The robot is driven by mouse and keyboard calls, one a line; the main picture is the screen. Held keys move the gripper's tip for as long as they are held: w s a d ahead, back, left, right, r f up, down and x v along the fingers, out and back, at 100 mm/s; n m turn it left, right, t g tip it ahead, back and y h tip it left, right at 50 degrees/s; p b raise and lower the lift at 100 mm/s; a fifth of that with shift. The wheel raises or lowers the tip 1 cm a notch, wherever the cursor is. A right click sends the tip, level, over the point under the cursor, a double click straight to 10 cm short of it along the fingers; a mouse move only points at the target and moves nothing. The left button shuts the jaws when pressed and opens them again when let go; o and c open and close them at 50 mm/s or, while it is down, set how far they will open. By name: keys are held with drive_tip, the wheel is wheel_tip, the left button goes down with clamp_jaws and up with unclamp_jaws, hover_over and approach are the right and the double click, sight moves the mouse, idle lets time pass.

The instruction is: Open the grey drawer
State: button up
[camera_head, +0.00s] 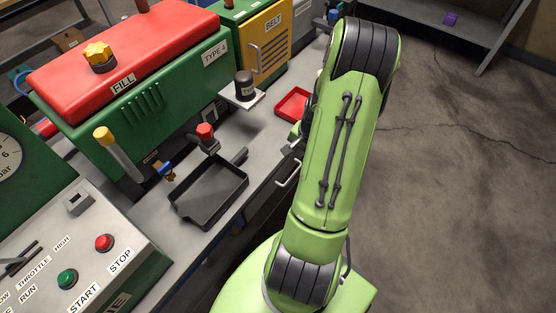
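A pale metal bar handle (289,174) sticks out from the front side of the grey workbench, just left of my arm. The drawer front behind it is mostly hidden by the bench edge and my arm, so I cannot tell how far it stands out. My green arm reaches up the middle of the view. Small green and dark parts of my wrist end (297,133) show at the arm's left edge, near the handle. The fingertips are hidden or too small to make out, and I cannot see contact with the handle.
On the bench (262,140) stand a black tray (208,190), a red tray (293,104), a dark canister (244,85) and a green machine with a red lid (125,55). A yellow cabinet door (268,45) is behind. A control panel (75,255) is at lower left. The floor at right is clear.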

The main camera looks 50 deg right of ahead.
sight(289, 179)
drive_tip(key=w+f+b, duration=0.1)
drive_tip(key=f, duration=0.4)
drive_tip(key=f+b, duration=0.2)
drive_tip(key=f, duration=0.3)
drive_tip(key=w+f+b, duration=0.1)
drive_tip(key=f, duration=0.4)
drive_tip(key=shift+w+a+f+b, duration=0.2)
drive_tip(key=shift+w+a+b, duration=0.1)
drive_tip(key=shift+a, duration=0.05)
clamp_jaws()
